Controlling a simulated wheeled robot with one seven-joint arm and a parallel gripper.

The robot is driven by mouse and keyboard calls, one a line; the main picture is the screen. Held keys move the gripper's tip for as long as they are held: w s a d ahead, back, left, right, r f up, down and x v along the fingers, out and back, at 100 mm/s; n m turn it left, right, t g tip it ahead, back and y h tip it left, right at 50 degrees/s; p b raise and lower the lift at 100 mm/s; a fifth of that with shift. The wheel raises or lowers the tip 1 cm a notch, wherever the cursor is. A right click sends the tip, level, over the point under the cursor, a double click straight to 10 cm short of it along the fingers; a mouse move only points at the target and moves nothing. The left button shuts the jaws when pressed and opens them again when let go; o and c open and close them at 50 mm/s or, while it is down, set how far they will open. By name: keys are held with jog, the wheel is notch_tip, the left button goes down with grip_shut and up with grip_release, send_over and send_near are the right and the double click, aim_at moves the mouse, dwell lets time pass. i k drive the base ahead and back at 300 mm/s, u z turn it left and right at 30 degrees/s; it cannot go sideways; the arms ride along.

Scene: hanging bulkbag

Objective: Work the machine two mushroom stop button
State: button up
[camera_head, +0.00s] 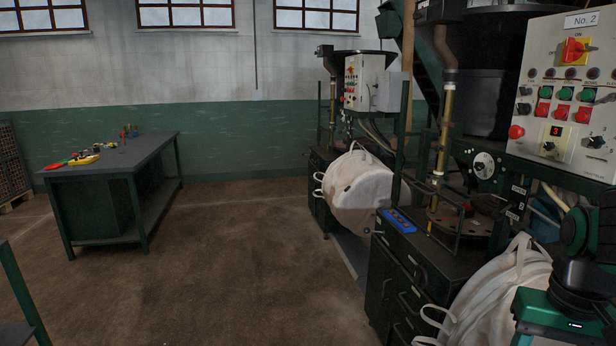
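The machine two control panel (535,90), a pale box labelled "No. 2", is at the upper right and is cut by the right edge. A red mushroom stop button (516,131) sticks out at the panel's lower left edge. The panel also carries a red rotary switch on yellow (574,50), rows of green and red push buttons, a small red display (556,131) and black knobs. My green and black arm (560,310) shows at the lower right, below the panel and apart from the button. My gripper's fingers are not in view.
Machine two's dark cabinet (400,285) and a pale bulk bag (495,300) stand below the panel. A second machine with its own panel (352,82) and bag (360,190) is farther back. A workbench (110,157) is at left. The middle floor is clear.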

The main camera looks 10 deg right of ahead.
aim_at(515, 132)
jog(key=z, duration=0.05)
jog(key=i, duration=0.35)
jog(key=z, duration=0.45)
